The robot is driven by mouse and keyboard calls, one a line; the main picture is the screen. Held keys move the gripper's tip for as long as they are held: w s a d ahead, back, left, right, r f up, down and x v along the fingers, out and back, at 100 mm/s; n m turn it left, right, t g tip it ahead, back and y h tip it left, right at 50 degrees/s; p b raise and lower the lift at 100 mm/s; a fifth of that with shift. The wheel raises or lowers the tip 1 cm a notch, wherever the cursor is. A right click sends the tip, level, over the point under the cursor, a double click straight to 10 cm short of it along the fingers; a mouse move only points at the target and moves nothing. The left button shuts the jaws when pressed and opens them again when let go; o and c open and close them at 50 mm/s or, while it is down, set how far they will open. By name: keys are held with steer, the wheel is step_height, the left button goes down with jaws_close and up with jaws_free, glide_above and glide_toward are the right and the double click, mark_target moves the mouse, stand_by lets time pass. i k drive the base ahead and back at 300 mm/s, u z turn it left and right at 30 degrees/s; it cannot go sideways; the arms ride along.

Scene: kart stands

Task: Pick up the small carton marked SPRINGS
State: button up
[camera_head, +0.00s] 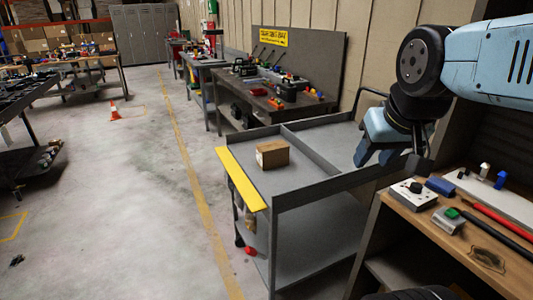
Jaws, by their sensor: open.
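A small brown carton (273,154) stands upright on the top tray of a grey metal cart (318,192), near the cart's yellow edge. It has a pale label on its front left side, too small to read, so I cannot tell whether it says SPRINGS. My gripper (374,160) hangs at the end of my light blue arm, to the right of the carton and above the right part of the cart. It is open and appears empty, with its fingers pointing down and apart from the carton.
A wooden workbench (425,221) with a white control box (409,194) and tools stands at the right. A tool bench (262,95) with a dark back panel stands behind the cart.

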mark_target(275, 154)
steer(key=i, duration=0.85)
steer(key=z, duration=0.05)
